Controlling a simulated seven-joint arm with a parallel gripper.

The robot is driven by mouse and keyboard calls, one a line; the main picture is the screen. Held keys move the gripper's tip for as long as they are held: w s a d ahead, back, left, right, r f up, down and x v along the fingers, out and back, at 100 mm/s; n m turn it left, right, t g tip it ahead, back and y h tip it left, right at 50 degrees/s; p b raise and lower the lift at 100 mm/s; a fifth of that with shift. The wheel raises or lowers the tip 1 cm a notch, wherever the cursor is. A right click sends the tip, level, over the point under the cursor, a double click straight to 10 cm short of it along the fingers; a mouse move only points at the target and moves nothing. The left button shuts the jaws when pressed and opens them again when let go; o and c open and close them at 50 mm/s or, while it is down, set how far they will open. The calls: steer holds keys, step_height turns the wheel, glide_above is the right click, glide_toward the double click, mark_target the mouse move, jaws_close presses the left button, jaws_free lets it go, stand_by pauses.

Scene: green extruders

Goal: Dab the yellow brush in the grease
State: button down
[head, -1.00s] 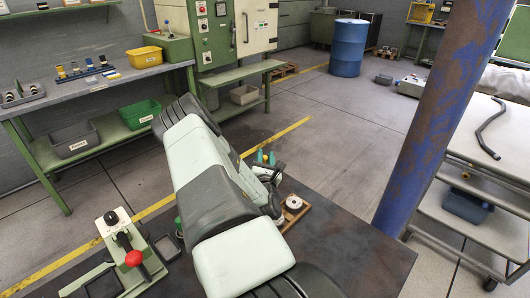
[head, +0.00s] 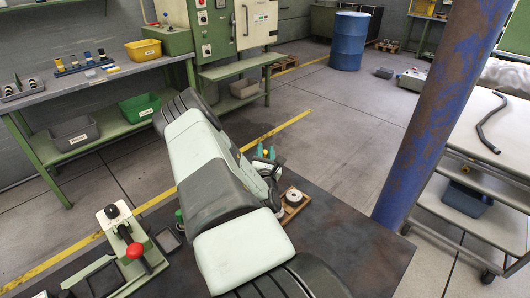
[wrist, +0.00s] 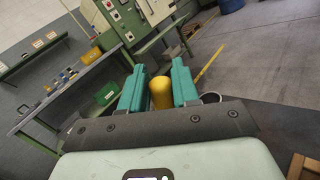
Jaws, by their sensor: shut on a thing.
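My gripper (wrist: 160,90) has teal fingers shut on the yellow brush (wrist: 161,93). Only a plain yellow part of the brush shows between the fingers in the wrist view; its bristles are hidden. In the head view my gripper (head: 265,154) is beyond my arm, close above and behind a wooden board with a white-rimmed round tin (head: 293,196). I cannot tell whether either holds the grease.
The dark table top (head: 350,238) is clear at right. A green lever device with a red knob (head: 134,251) stands at front left. A blue post (head: 432,125) rises at the right. A workbench with bins (head: 75,135) stands at back left.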

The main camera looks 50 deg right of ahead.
steer(key=shift+f, duration=0.7)
stand_by(1.1)
steer(key=shift+r, duration=0.1)
steer(key=shift+r, duration=3.55)
steer(key=w+a+r+n+t+y, duration=0.25)
steer(key=w+a+r, duration=0.3)
steer(key=a, duration=0.45)
steer(key=w+a+r+n+t+y, duration=0.2)
steer(key=w+a+r+y, duration=0.25)
steer(key=a+r, duration=0.35)
steer(key=s+a+r+n+y, duration=0.1)
steer(key=a+r+n+y, duration=0.1)
steer(key=a, duration=0.9)
steer(key=s+a+r+n+t+y, duration=0.1)
steer(key=a+r+y, duration=0.3)
steer(key=a, duration=0.7)
step_height(320, 180, up, 2)
steer(key=shift+s+a+r+n+y, duration=0.2)
steer(key=shift+a+n+y, duration=0.15)
steer(key=shift+n, duration=0.4)
